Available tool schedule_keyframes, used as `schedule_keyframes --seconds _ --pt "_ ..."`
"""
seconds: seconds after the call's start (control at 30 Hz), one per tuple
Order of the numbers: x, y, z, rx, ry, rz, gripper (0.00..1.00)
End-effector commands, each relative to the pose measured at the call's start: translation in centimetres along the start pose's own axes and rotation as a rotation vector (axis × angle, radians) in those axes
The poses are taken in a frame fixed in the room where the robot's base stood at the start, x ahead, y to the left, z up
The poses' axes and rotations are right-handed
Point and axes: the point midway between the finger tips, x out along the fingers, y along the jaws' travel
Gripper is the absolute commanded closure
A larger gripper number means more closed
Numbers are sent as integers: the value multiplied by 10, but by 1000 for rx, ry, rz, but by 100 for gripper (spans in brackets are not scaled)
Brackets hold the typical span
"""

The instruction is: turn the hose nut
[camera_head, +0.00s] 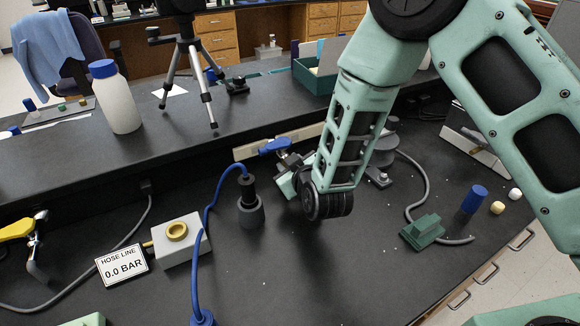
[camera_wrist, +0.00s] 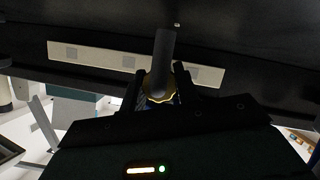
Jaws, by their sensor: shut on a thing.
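In the wrist view a brass-yellow hose nut (camera_wrist: 158,86) shows at the base of a dark cylindrical stub (camera_wrist: 165,52). My gripper (camera_wrist: 160,78) is shut on the nut, with a dark finger on each side of it. A tap with a blue lever (camera_head: 275,146) shows just behind my wrist, near the bench ledge. A sign (camera_head: 122,266) reads "HOSE LINE 0.0 BAR".
A dark upright fitting (camera_head: 250,209) with a blue hose (camera_head: 207,222) stands left of my wrist. A pale box (camera_head: 190,246) with a yellow ring is further left. The front middle bench is clear.

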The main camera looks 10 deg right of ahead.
Motion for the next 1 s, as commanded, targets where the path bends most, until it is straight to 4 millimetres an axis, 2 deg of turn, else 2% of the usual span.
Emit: schedule_keyframes --seconds 0.2,0.5,1.0 --pt "0 -2 1 -170 1 69 92" --pt "0 -1 1 -329 -1 134 92" --pt "0 0 1 -398 -3 165 92"
